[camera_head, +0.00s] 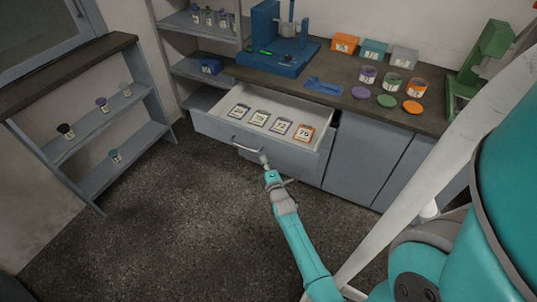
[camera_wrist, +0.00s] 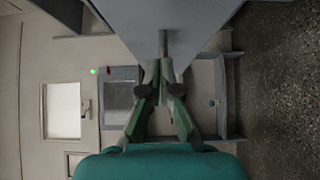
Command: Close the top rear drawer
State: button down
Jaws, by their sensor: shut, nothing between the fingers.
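The top drawer (camera_head: 214,128) in the cabinet under the back counter stands pulled well out. Its grey front carries a bar handle (camera_head: 247,148). Several flat labelled squares lie inside it, most grey-edged and one orange (camera_head: 303,133). My gripper (camera_head: 265,160) is shut, with nothing seen between its fingers, at the right end of the handle, close to the drawer front. In the wrist view the fingertips (camera_wrist: 162,66) come together just below a grey bar end and a grey panel; I cannot tell whether they touch.
The counter (camera_head: 340,102) above holds a blue machine (camera_head: 282,45), several jars, coloured lids, labelled boxes and a green stand (camera_head: 483,65). A shelf unit with small jars (camera_head: 100,125) stands at left. The dark floor (camera_head: 170,225) before the drawer is clear.

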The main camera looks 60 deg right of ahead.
aim_at(266, 147)
jog(key=shift+w+d, duration=0.15)
jog(key=shift+d, duration=0.95)
jog(key=shift+w+d, duration=0.15)
jog(key=shift+d, duration=0.9)
jog(key=shift+d, duration=0.1)
